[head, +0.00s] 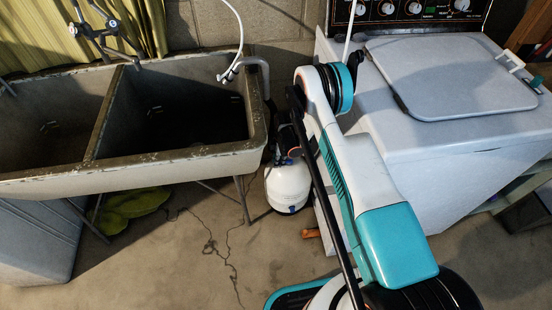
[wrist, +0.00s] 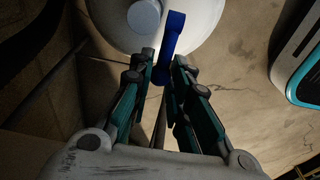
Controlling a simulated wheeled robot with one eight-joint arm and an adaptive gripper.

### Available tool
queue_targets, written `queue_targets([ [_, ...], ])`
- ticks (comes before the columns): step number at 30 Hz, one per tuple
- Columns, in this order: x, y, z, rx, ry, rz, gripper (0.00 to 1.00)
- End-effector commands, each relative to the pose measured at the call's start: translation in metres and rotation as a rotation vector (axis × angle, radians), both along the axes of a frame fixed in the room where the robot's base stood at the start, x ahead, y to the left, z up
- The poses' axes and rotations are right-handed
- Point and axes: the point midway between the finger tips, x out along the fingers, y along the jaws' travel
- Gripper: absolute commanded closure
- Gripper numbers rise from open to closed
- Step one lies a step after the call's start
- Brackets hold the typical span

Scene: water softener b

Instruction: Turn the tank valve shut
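The white tank (head: 288,187) stands on the floor between the sink and the white machine. A blue valve handle (wrist: 172,32) projects from the tank toward my gripper (wrist: 164,62). My gripper is open, with one finger on either side of the handle's near end. I see a narrow gap at the fingertips and cannot make out firm contact. A pale blue round cap (wrist: 144,14) sits left of the handle. In the head view, my arm and the dark clutter above the tank hide most of the gripper.
A double concrete sink (head: 178,155) stands left of the tank on thin metal legs. A white top-lid machine (head: 440,135) stands close on the right. Cracked bare floor (head: 190,260) lies open in front. An orange-brown object (head: 311,233) lies near the machine's foot.

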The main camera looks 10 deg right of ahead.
Motion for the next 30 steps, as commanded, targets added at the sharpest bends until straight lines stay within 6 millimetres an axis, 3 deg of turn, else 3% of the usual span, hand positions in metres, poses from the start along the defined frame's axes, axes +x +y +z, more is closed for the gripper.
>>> queue_targets([
  [30, 0.000, -0.006, 0.019, -0.003, 0.001, -0.002, 0.96],
])
